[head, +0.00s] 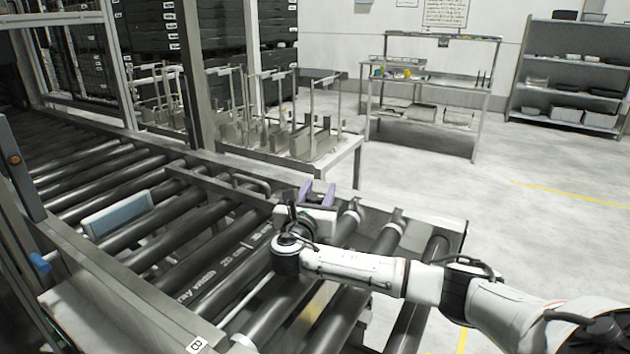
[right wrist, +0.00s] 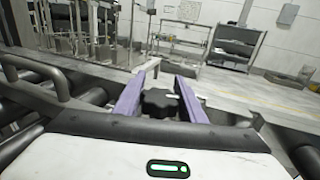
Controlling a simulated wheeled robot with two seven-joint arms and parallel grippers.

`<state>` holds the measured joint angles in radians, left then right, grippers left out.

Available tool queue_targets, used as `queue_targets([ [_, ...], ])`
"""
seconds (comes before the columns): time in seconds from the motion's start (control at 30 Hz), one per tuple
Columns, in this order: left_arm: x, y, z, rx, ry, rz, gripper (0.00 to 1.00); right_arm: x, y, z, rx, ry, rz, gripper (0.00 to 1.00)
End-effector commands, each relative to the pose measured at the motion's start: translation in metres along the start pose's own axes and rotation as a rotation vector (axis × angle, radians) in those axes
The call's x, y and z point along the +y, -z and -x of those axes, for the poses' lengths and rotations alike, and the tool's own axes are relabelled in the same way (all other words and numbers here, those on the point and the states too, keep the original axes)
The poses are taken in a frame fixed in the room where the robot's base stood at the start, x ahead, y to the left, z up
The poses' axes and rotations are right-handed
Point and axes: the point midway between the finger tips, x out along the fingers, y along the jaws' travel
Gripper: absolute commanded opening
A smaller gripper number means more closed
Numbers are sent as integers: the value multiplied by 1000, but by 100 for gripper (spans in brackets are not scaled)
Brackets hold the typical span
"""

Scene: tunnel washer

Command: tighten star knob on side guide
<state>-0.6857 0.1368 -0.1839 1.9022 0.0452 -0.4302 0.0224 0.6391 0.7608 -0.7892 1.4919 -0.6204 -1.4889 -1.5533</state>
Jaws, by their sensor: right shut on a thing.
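The black star knob (right wrist: 160,103) shows in the right wrist view between the two purple fingers of my right gripper (right wrist: 157,92). The gripper is shut on the knob, with one finger on each side of it. In the head view my right gripper (head: 317,193) reaches the far side rail of the roller conveyor, its purple fingers pointing away from me. The knob is hidden there behind the gripper. The side guide (head: 230,190) appears as a metal rail along the far edge of the rollers. My left gripper is not in view.
Dark rollers (head: 220,285) fill the conveyor bed, with a pale blue-grey block (head: 118,212) on the left. A bent bar handle (right wrist: 35,72) stands left of the fingers. Beyond are a table (head: 335,160) with metal stands, a workbench (head: 430,85), shelves (head: 570,85) and open floor.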

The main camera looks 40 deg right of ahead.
Motion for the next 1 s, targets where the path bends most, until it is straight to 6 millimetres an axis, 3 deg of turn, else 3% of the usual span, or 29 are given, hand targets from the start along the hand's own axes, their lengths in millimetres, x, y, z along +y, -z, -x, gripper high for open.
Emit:
queue_targets([
  [0.4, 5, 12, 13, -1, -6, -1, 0, -9, -2, 1, -2, 240, 0, 14],
  [1.0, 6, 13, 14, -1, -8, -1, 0, -12, -2, 0, -5, 294, -1, 14],
])
